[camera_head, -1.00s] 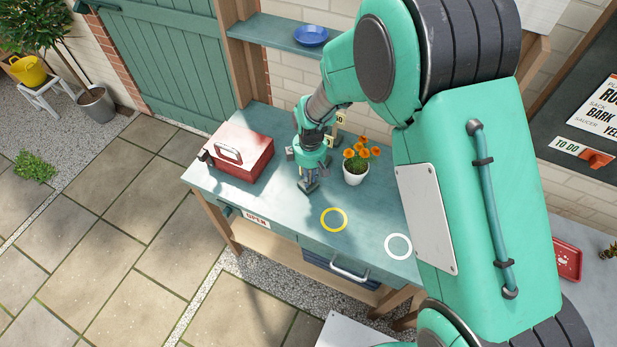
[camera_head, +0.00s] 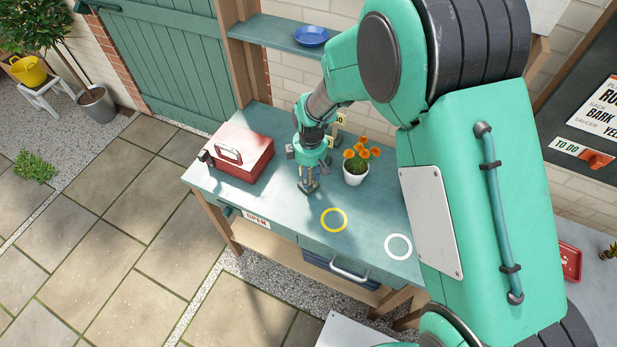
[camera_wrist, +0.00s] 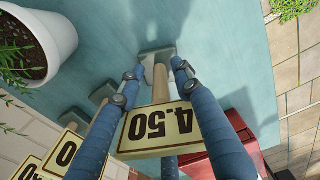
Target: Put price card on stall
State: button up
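A cream price card (camera_wrist: 158,128) reading 4.50, on a wooden stake with a grey foot (camera_wrist: 156,54), shows in the wrist view between the two blue fingers of my gripper (camera_wrist: 158,70). The fingers lie on both sides of the stake, below the card face. Whether they press on the stake is unclear. In the head view my gripper (camera_head: 308,182) points down over the green stall table (camera_head: 275,205), near the foot. I cannot tell whether the foot touches the table. Two more price cards (camera_wrist: 72,146) (camera_wrist: 36,166) stand beside it.
A red box (camera_head: 240,158) stands left of my gripper. A white pot with orange flowers (camera_head: 356,174) stands close on its right. A yellow ring (camera_head: 334,209) and a white ring (camera_head: 409,246) mark clear table toward the front right.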

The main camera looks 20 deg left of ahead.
jog(key=r, duration=0.5)
jog(key=r+p, duration=0.1)
jog(key=r, duration=0.5)
jog(key=shift+d, duration=0.2)
dwell(0.5)
jog(key=shift+w+d+r, duration=0.1)
jog(key=shift+r, duration=0.05)
jog(key=s+d+r+m+t+y, duration=0.1)
jog(key=d+r+m, duration=0.4)
jog(key=d+r, duration=0.7)
jog(key=d+r+m+t, duration=0.2)
jog(key=d+r+m, duration=0.2)
jog(key=d+r, duration=0.85)
jog(key=s+d+r+m+t, duration=0.1)
jog(key=s+d+r+m, duration=0.1)
jog(key=s+d+m, duration=0.3)
jog(key=s+d+r+m+t+h, duration=0.1)
jog(key=s+d+r+m, duration=0.2)
jog(key=s+d, duration=1)
jog(key=d+m, duration=0.2)
jog(key=d, duration=0.2)
jog(key=shift+s+r+m+t, duration=0.2)
jog(key=shift+r+m+t, duration=0.1)
jog(key=shift+r, duration=0.05)
